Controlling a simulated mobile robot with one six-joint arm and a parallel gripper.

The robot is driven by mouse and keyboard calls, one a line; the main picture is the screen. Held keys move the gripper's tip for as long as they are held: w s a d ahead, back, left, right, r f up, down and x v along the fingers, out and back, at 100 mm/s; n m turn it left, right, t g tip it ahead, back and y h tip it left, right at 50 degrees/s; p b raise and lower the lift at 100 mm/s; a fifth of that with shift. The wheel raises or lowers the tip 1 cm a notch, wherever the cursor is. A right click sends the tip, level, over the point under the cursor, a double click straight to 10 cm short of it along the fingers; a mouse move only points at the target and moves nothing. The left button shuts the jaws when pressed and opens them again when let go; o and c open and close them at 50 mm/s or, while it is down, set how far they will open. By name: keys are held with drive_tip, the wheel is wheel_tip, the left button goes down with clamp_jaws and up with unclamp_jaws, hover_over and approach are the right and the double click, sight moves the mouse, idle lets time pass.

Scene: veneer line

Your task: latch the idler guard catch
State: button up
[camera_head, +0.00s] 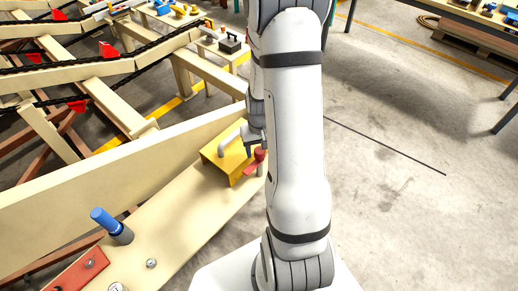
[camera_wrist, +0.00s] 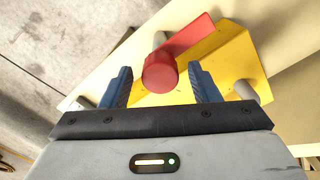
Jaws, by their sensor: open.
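The red catch (camera_wrist: 188,38) shows in the wrist view as a round hub with a flat lever pointing up and right. It also shows in the head view (camera_head: 258,158), beside my arm. It sits at the edge of the yellow guard (camera_wrist: 228,58), which appears as a yellow box (camera_head: 216,153) on the pale beam in the head view. My gripper (camera_wrist: 160,72) is open, its two blue fingers on either side of the red hub. Whether they touch it, I cannot tell. My arm hides part of the gripper in the head view.
A grey bent handle (camera_head: 230,140) stands on the guard. A blue-handled lever (camera_head: 108,222) and a red plate (camera_head: 78,272) are on the beam (camera_head: 165,225) at lower left. Conveyor rails fill the upper left.

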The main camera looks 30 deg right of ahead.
drive_tip(key=shift+f, duration=0.35)
drive_tip(key=shift+c, duration=0.4)
